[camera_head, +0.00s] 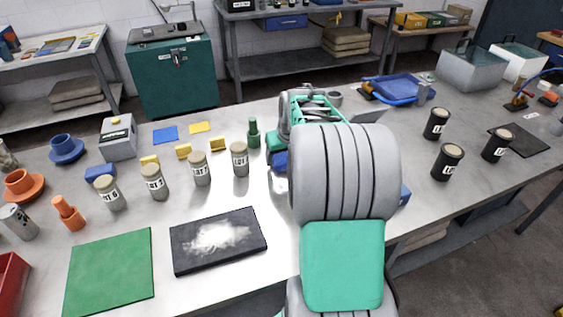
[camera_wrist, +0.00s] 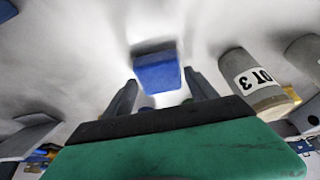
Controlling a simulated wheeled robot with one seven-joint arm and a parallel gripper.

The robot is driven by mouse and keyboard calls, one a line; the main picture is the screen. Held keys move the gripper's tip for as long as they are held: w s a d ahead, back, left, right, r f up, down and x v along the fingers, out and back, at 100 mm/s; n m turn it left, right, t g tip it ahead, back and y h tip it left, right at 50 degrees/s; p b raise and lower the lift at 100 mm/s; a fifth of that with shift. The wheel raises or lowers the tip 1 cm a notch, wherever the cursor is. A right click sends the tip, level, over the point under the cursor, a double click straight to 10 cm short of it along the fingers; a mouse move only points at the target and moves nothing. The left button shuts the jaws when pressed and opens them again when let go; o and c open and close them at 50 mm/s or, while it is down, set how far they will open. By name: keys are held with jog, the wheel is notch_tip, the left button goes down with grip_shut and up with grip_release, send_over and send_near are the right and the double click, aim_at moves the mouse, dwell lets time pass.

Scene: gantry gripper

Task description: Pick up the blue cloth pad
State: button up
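The blue cloth pad (camera_wrist: 158,72) shows in the wrist view as a thick blue block with a darker edge, on a pale surface. It lies ahead of my gripper (camera_wrist: 162,82), between the lines of its two dark fingers. The fingers are apart, and I see no clear contact with the pad. In the head view my arm hides most of the gripper. A blue patch (camera_head: 280,160) shows just left of my arm there; I cannot tell for sure whether it is the same pad.
A labelled grey jar (camera_wrist: 253,84) stands close on the right in the wrist view. In the head view, a jar (camera_head: 240,159) and a green bottle (camera_head: 254,135) stand left of my arm. A dark powdered slab (camera_head: 218,240) and a green mat (camera_head: 110,272) lie at the front left.

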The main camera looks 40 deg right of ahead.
aim_at(282, 159)
jog(key=c, duration=1)
notch_tip(282, 159, up, 10)
jog(key=shift+r+b, duration=0.1)
jog(key=shift+b, duration=0.25)
jog(key=o, duration=0.8)
jog(key=c, duration=0.6)
jog(key=shift+a, duration=0.1)
